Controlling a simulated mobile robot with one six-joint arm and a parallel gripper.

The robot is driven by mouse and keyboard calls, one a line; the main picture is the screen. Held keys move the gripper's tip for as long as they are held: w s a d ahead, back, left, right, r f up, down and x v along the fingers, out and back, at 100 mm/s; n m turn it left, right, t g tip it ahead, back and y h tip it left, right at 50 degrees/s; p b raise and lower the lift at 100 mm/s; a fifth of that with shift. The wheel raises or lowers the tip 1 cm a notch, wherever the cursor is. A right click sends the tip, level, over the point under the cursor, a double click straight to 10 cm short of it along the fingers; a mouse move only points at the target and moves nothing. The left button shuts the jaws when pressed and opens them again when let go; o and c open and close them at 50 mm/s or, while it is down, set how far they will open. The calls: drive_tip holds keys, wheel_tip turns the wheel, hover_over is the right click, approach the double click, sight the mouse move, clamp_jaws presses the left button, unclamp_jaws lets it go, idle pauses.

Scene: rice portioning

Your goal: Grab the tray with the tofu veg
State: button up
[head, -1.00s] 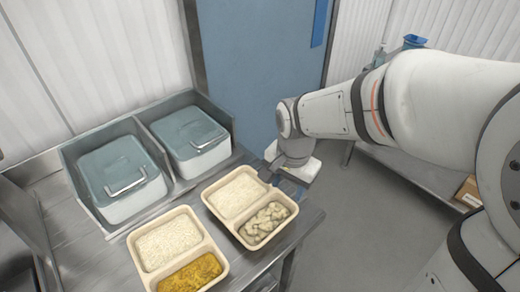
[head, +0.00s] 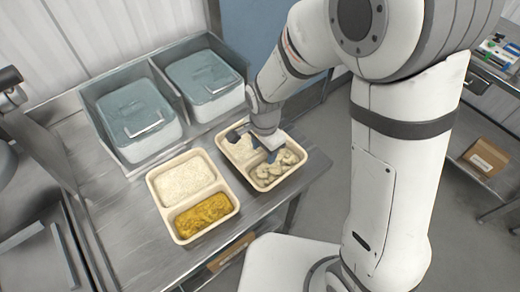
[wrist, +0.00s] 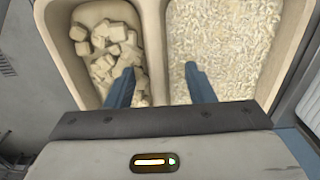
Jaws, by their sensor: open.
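The tray with pale, cube-like chunks and white rice (head: 238,167) sits on the steel table, the right one of two cream trays. It fills the top of the wrist view (wrist: 153,32), chunks on the left and rice on the right. The chunks look like tofu; no vegetables can be made out. My gripper (head: 256,146) is over this tray, pointing down. In the wrist view my gripper (wrist: 159,68) is open, its two blue fingers on either side of the tray's divider. I cannot tell whether they touch it. My arm hides part of the rice side.
A second cream tray (head: 160,206) with rice and yellow food sits close on the left. Two lidded containers (head: 140,122) (head: 205,85) stand in grey bins behind. A cardboard box (head: 485,157) lies on a shelf at the right. Bare table lies left of the trays.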

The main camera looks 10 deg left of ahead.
drive_tip(key=shift+f, duration=0.3)
drive_tip(key=shift+c, duration=0.3)
drive_tip(key=c, duration=0.9)
clamp_jaws()
drive_tip(key=shift+r, duration=0.15)
